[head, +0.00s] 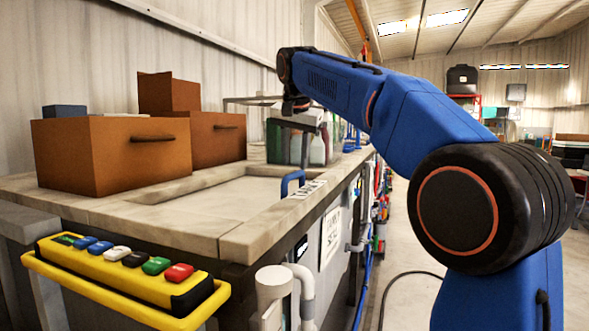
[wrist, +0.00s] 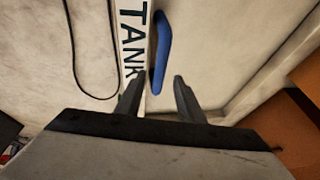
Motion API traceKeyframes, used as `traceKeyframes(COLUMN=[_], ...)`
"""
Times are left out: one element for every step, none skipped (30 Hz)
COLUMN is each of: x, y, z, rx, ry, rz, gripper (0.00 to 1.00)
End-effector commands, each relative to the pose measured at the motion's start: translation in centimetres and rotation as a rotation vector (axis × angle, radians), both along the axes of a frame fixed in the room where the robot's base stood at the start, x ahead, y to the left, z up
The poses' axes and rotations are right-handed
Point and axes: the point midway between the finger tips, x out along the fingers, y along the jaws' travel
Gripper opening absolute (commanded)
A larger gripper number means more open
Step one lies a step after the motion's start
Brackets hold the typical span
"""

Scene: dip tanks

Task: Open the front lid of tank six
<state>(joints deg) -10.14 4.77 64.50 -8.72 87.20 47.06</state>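In the wrist view a blue bar handle (wrist: 163,45) stands on a pale lid (wrist: 200,50), beside a strip lettered "TANK" (wrist: 130,45). The tank number is hidden behind a finger. My gripper (wrist: 158,86) is open and empty. Its two fingers are spread, with the near end of the handle showing between their tips; I cannot tell the height gap. In the head view a blue handle (head: 292,181) stands at the front edge of a pale lid (head: 185,208), by a label too small to read. I cannot tell whether both views show the same handle.
Brown boxes (head: 110,157) with dark handles stand on the back of the tank top. A yellow control box (head: 125,272) with several coloured buttons hangs at the near end. A dark cable (wrist: 85,75) lies left of the lettering. The aisle floor (head: 395,300) is open on the right.

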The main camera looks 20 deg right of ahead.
Motion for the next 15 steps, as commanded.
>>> traceKeyframes(x=[0.2, 0.4, 0.7, 0.8, 0.9, 1.1, 1.2, 1.2, 1.3, 1.4, 1.4, 1.5, 1.5, 1.5, 1.5], y=[-0.1, -0.1, -0.1, -0.2, -0.2, -0.2, -0.2, -0.2, -0.3, -0.3, -0.3, -0.3, -0.3, -0.3, -0.3], z=[-0.7, -1.1, -1.6, -1.8, -2.1, -2.4, -2.6, -2.8, -3.0, -3.1, -3.2, -3.2, -3.3, -3.3, -3.3], rx=[0.000, 0.000, 0.000, 0.000, 0.000, 0.001, 0.000, 0.000, 0.001, 0.001, 0.000, 0.000, 0.000, 0.001, 0.001], ry=[0.001, 0.001, 0.002, 0.001, 0.001, 0.001, 0.001, 0.001, 0.001, 0.001, 0.000, 0.000, 0.000, -0.001, -0.001], rz=[0.000, 0.000, 0.000, 0.000, 0.000, 0.000, 0.000, 0.000, 0.000, 0.000, 0.000, 0.000, 0.000, 0.000, 0.000], gripper=[0.35, 0.35, 0.35, 0.35, 0.35, 0.35, 0.35, 0.35, 0.35, 0.35, 0.35, 0.35, 0.35, 0.35, 0.35])
